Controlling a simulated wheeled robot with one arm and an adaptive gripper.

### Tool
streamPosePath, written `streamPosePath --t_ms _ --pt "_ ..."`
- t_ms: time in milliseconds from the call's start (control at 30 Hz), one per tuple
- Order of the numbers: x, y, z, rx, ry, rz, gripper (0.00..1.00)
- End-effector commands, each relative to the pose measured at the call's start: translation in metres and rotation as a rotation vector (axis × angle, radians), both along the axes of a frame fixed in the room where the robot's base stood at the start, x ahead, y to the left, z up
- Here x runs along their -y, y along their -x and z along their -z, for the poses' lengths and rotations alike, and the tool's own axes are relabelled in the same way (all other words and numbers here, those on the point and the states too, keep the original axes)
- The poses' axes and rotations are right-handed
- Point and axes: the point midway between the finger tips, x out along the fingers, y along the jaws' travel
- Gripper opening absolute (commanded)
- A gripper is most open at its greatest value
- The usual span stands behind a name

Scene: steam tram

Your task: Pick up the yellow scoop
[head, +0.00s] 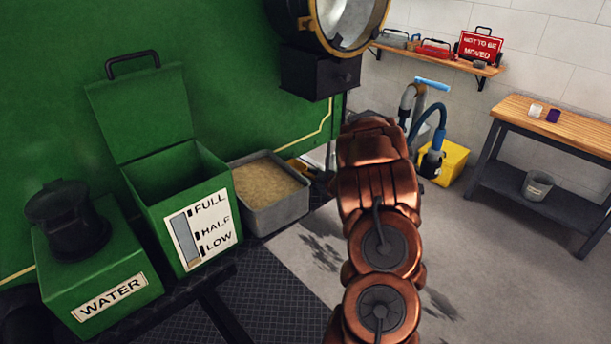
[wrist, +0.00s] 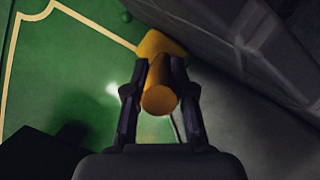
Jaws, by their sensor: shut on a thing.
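The yellow scoop (wrist: 160,97) is in the wrist view, with its round orange-yellow handle end facing the camera and a yellow part beyond it. My gripper (wrist: 160,72) is shut on the handle, one dark finger on each side. In the head view, a small yellow piece (head: 298,167) shows behind the grey bin of sand, partly hidden; I cannot tell for sure whether it is the scoop.
A grey bin of sand (head: 272,219) stands beside an open green box (head: 150,208) with a level gauge. A green water tank (head: 100,262) is at left. The floor between is clear.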

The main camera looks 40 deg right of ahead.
Motion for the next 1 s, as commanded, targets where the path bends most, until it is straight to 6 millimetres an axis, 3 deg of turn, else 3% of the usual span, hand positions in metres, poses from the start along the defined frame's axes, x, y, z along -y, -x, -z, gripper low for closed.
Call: streamPosePath --t_ms 267,700,1000 --pt "0.001 -0.001 -0.025 0.004 0.004 0.000 0.00" --pt "0.001 -0.001 -0.089 0.005 0.005 0.001 0.00" --pt "0.001 0.000 -0.100 0.003 0.001 0.000 0.00"
